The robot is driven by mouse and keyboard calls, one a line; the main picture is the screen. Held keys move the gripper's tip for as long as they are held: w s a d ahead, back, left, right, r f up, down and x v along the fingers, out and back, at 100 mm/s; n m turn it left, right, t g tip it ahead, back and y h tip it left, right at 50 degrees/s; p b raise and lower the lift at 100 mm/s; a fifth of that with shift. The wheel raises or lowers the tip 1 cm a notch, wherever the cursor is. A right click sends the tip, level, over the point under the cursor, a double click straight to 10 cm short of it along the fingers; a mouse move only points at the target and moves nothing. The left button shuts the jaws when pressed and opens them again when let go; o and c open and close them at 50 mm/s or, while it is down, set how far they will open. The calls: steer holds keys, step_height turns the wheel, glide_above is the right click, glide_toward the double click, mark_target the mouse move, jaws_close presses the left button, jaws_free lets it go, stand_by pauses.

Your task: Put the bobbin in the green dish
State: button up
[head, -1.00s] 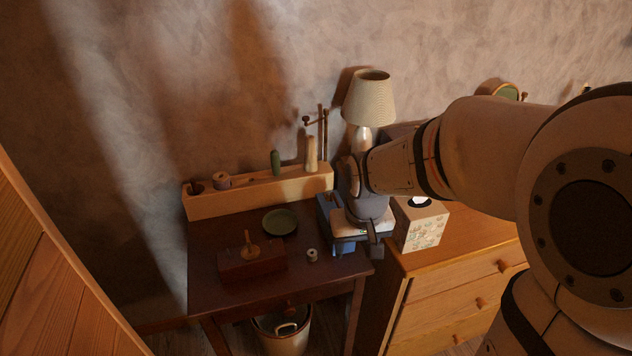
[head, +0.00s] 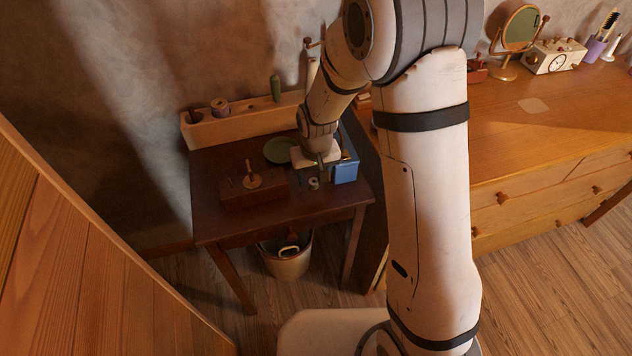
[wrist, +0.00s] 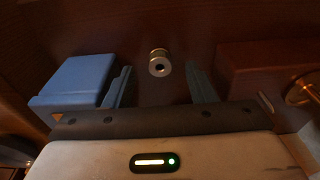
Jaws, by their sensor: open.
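A small pale bobbin (head: 314,184) stands on the dark wooden table near its front right. In the wrist view the bobbin (wrist: 159,63) shows its round end and dark centre hole. My gripper (head: 318,168) is over the table just behind the bobbin, pointing down. In the wrist view its two fingers are apart and empty, and the bobbin shows in the gap between the fingertips (wrist: 160,72), beyond them. The green dish (head: 277,151) lies on the table behind and left of the bobbin, its right edge partly hidden by my gripper. It looks empty.
A blue box (head: 346,170) stands close right of my gripper; it also shows in the wrist view (wrist: 75,80). A dark red block (head: 240,194) with a wooden peg stands left of the bobbin. A wooden rack (head: 245,122) with spools lines the table's back.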

steer(key=shift+w+f, duration=0.15)
steer(key=shift+f, duration=0.8)
